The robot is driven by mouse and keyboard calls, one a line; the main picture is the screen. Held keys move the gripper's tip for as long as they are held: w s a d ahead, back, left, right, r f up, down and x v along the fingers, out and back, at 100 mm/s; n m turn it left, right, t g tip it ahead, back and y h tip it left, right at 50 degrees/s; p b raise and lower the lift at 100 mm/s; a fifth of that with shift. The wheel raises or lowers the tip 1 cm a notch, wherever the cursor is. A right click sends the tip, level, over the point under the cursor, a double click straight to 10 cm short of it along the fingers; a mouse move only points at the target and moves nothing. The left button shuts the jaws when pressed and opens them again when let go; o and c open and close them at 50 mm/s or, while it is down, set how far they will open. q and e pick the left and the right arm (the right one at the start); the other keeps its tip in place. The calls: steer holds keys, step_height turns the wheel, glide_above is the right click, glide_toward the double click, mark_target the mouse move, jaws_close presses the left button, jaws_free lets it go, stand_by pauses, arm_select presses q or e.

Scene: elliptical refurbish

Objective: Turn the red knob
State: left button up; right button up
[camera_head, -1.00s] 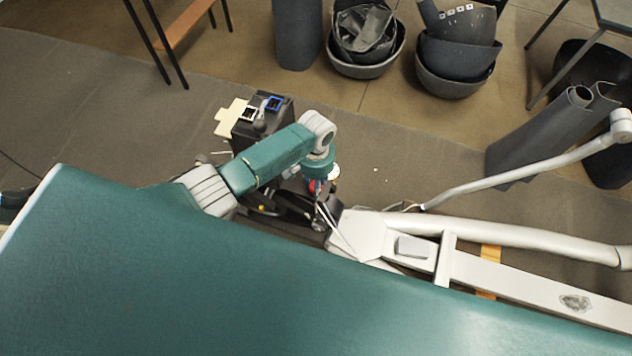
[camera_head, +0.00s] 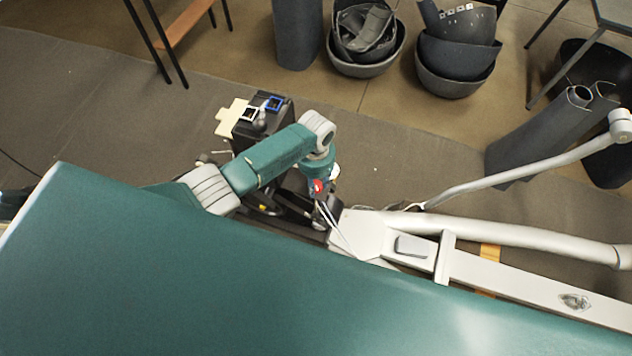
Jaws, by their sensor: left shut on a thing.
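My left arm, teal and grey, comes in from the left and bends down at the wrist. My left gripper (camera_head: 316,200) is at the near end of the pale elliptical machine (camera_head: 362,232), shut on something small. A small round red piece with a pale mark, which I take as the red knob (camera_head: 318,186), shows right at the end of the wrist. The fingertips and their contact are mostly hidden by the wrist and dark parts. My right gripper is not in view.
The machine's pale tubes and bent handle bar (camera_head: 520,172) reach to the right. A large teal surface fills the front. A black box (camera_head: 258,128) stands behind my arm. The grey floor mat between is mostly clear.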

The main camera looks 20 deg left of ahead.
mark_target(316, 185)
arm_select(q)
steer(key=o, duration=1.1)
steer(key=shift+o, duration=0.2)
step_height(316, 185, up, 12)
